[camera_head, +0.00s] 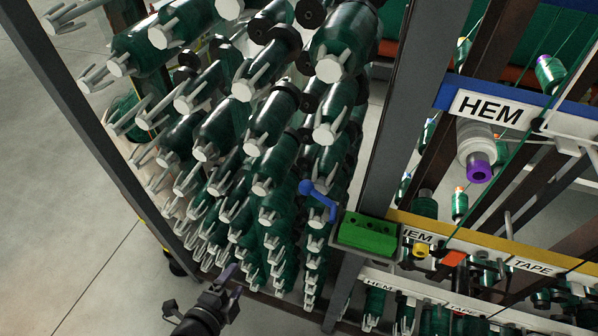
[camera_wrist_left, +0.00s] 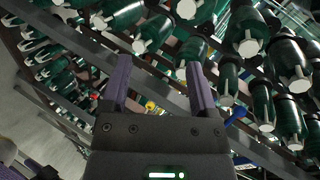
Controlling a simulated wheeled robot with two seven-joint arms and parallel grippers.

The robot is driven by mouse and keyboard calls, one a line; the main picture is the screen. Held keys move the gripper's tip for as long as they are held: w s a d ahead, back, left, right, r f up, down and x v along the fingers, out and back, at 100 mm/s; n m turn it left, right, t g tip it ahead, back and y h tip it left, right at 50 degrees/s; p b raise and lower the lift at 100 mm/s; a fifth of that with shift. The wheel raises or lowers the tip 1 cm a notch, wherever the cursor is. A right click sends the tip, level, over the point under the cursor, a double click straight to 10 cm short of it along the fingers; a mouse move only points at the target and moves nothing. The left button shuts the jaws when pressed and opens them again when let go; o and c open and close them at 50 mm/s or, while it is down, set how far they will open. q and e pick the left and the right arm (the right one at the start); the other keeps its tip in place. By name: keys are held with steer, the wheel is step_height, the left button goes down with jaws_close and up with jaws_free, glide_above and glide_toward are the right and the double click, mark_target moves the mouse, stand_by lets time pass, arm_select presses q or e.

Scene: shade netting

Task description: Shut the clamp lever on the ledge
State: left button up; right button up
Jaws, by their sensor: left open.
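A blue clamp lever (camera_head: 318,198) with a round knob stands up at an angle beside a green block (camera_head: 367,235) on the ledge at the rack's dark post. My left gripper (camera_head: 200,290) is at the lower left in the head view, open and empty, apart from the lever and below and left of it. In the left wrist view my left gripper (camera_wrist_left: 161,82) shows two purple fingers spread apart with nothing held between them. My right gripper is not in view.
Rows of green spools (camera_head: 270,120) on pale holders fill the rack left of the post. A dark post (camera_head: 400,130) rises behind the green block. Rails with HEM (camera_head: 490,110) and TAPE labels run to the right. Bare floor (camera_head: 60,230) lies at the left.

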arm_select(q)
steer(key=w+d+r+m+t+h+p, duration=0.1)
steer(key=d+r+m+h, duration=0.25)
steer(key=r+m, duration=0.45)
steer(key=w+d+r+m+h+p, duration=0.1)
steer(key=d+r+m+h, duration=0.3)
steer(key=r, duration=0.7)
steer(key=shift+m, duration=0.9)
steer(key=x, duration=0.6)
steer(key=a+x, duration=0.1)
steer(key=x, duration=0.2)
steer(key=shift+w+d+f, duration=0.15)
steer(key=shift+w+d, duration=0.05)
steer(key=shift+w, duration=0.3)
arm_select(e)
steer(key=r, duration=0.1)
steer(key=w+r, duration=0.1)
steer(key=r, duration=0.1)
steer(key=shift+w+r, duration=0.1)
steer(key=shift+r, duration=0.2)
arm_select(q)
steer(key=c, duration=0.7)
jaws_close()
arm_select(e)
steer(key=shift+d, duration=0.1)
